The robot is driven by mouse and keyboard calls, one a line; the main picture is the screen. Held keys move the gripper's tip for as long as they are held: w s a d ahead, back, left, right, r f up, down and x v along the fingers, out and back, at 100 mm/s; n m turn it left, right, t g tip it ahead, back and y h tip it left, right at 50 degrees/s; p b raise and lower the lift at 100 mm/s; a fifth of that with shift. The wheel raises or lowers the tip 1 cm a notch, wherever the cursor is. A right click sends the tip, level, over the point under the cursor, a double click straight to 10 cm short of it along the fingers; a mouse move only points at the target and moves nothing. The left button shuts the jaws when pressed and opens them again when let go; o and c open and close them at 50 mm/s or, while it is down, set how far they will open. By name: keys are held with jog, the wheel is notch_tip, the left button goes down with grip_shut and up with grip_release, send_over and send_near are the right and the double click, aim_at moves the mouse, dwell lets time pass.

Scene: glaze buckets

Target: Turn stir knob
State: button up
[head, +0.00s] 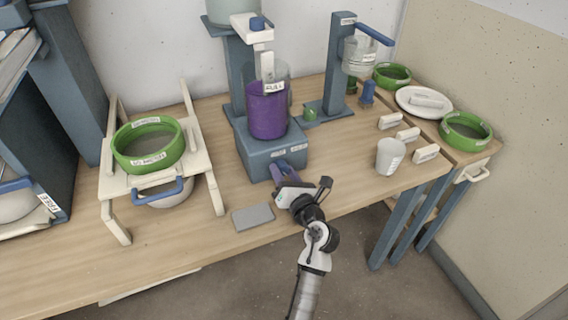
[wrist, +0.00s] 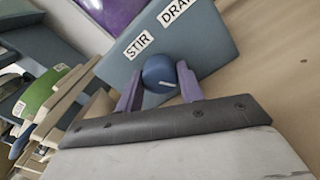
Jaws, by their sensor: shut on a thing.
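The blue round stir knob (wrist: 159,72) sits on the front of the blue-grey base box, below the STIR label (wrist: 138,45), with a pale mark line on its face. My gripper (wrist: 158,88) has its two purple fingers on either side of the knob and is shut on it. In the head view my gripper (head: 279,173) reaches the lower front of the base box (head: 257,162), and the knob is hidden there. A clear vessel filled with purple glaze (head: 267,112) and labelled FULL stands on the box.
A wooden stand with a green-rimmed sieve (head: 148,145) is on the left. A grey flat block (head: 253,217) lies near the table's front edge. A white cup (head: 390,157) and several labelled white blocks are on the right. A DRAIN label (wrist: 178,12) is beside STIR.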

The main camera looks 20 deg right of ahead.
jog(key=shift+f+m, duration=0.1)
jog(key=shift+m, duration=0.2)
jog(key=o, duration=1)
jog(key=shift+p, duration=0.3)
